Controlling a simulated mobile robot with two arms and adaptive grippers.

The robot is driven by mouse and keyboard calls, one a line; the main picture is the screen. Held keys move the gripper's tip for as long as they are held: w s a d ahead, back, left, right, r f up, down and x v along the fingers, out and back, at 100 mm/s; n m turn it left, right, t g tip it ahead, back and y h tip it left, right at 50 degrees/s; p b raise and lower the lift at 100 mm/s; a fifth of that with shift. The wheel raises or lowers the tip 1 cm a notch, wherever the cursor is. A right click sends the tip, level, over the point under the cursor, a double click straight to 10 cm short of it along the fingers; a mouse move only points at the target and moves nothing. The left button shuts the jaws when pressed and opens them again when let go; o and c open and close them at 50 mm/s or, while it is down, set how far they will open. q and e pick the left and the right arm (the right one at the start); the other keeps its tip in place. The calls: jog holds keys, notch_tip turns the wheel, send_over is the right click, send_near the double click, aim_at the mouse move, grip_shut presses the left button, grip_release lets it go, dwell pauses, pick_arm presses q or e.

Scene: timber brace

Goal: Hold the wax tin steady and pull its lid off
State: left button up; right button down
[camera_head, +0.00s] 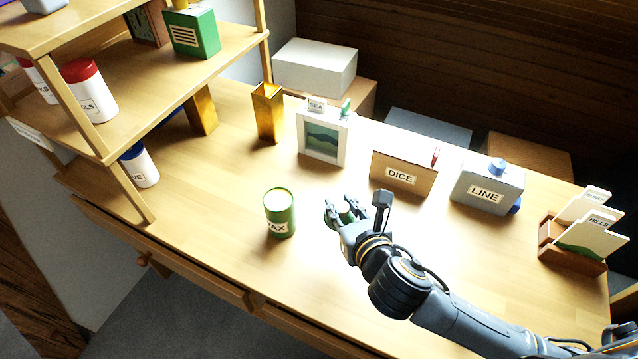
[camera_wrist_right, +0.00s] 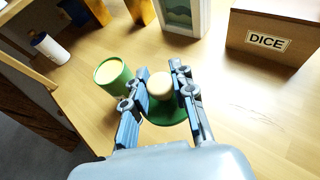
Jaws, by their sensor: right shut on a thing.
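The green wax tin (camera_head: 279,213) stands upright on the table, its label reading WAX. In the right wrist view the tin (camera_wrist_right: 113,77) shows a pale, round top with no lid on it. The green lid (camera_wrist_right: 165,113) with its pale round knob (camera_wrist_right: 160,86) is apart from the tin, to its right. My right gripper (camera_wrist_right: 161,84) is shut on the knob, one finger on each side. In the head view the right gripper (camera_head: 344,208) is right of the tin and partly hides the lid. I cannot tell whether the lid touches the table. My left gripper is not in view.
A card holder (camera_head: 572,249) is at the right. A shelf (camera_head: 110,110) rises at the left. The table front is clear.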

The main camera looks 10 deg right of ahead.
jog(key=shift+s+d+f, duration=0.2)
jog(key=shift+d+f, duration=0.05)
jog(key=shift+d, duration=0.25)
jog(key=w+d+f, duration=0.1)
jog(key=w+f, duration=0.2)
jog(key=w, duration=0.1)
jog(key=w+d+f, duration=0.1)
jog(key=w+f, duration=0.1)
jog(key=w, duration=0.2)
jog(key=w+d+f, duration=0.1)
jog(key=w+f, duration=0.2)
jog(key=shift+w+d+f, duration=0.15)
jog(key=shift+w+f, duration=0.15)
jog(key=shift+w, duration=0.1)
jog(key=shift+w+f, duration=0.15)
jog(key=shift+f, duration=0.05)
pick_arm(q)
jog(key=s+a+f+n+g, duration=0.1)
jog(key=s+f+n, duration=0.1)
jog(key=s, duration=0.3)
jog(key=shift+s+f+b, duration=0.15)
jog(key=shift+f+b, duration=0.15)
jog(key=shift+b, duration=0.05)
pick_arm(e)
jog(key=shift+w+d+f, duration=0.1)
jog(key=shift+w+f, duration=0.1)
jog(key=shift+f, duration=1.6)
jog(key=shift+f, duration=0.15)
jog(key=c, duration=1.1)
grip_release()
